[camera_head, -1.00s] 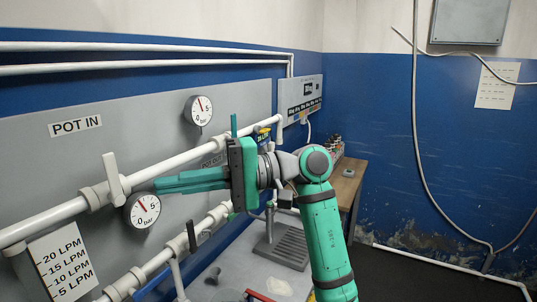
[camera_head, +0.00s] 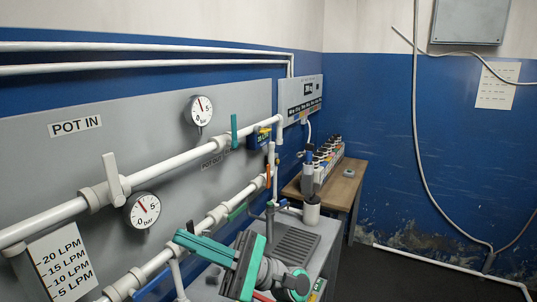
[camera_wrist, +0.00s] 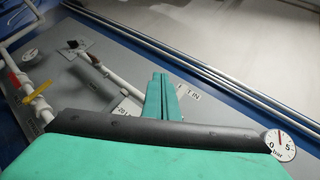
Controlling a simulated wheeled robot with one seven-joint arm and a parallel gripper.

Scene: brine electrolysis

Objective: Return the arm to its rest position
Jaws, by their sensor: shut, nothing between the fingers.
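My gripper (camera_head: 180,237) is low in the head view, in front of the lower pipe and over the near end of the grey bench. Its green fingers are together, with nothing between them, and point left toward the panel. My arm is folded low behind it, at the bottom edge of the picture. In the wrist view, the closed fingers (camera_wrist: 157,92) point up across the panel, tilted in the picture. The gripper stands apart from the upper pipe and gauges in the head view; its gap to the lower pipe is hard to tell.
The grey panel carries an upper pipe (camera_head: 160,167), a lower pipe (camera_head: 150,268), an upper gauge (camera_head: 199,111) and a lower gauge (camera_head: 142,210). The grey bench (camera_head: 322,240) is below. A wooden table (camera_head: 350,183) with several bottles stands behind.

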